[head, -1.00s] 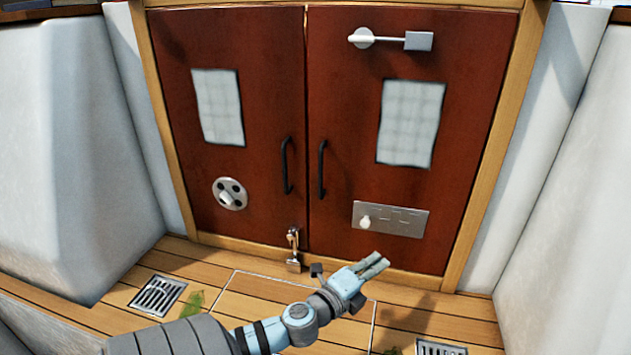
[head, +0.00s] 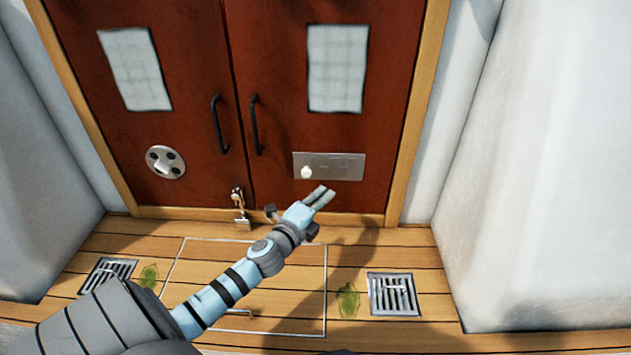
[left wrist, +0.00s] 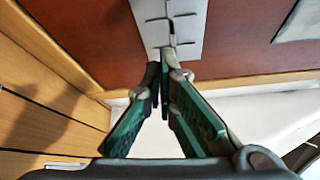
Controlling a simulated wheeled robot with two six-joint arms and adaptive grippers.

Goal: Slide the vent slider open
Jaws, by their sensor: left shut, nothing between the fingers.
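The vent slider is a flat silver plate (head: 340,167) with faint slots, low on the right-hand red door. Its pale round knob (head: 306,172) sits at the plate's left end. My left gripper (head: 322,194) is shut and empty, with its fingertips just below the plate and slightly right of the knob in the head view. The plate also shows in the left wrist view (left wrist: 186,18), just beyond the fingertips (left wrist: 162,62). I cannot tell whether they touch it; the knob is not clear there. My right gripper is not in view.
A round vent (head: 166,162) is on the left door, and two black handles (head: 254,125) flank the seam. A padlock (head: 241,220) hangs at the bottom. White walls (head: 540,180) stand at both sides. Drain grates (head: 394,295) lie in the wooden floor.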

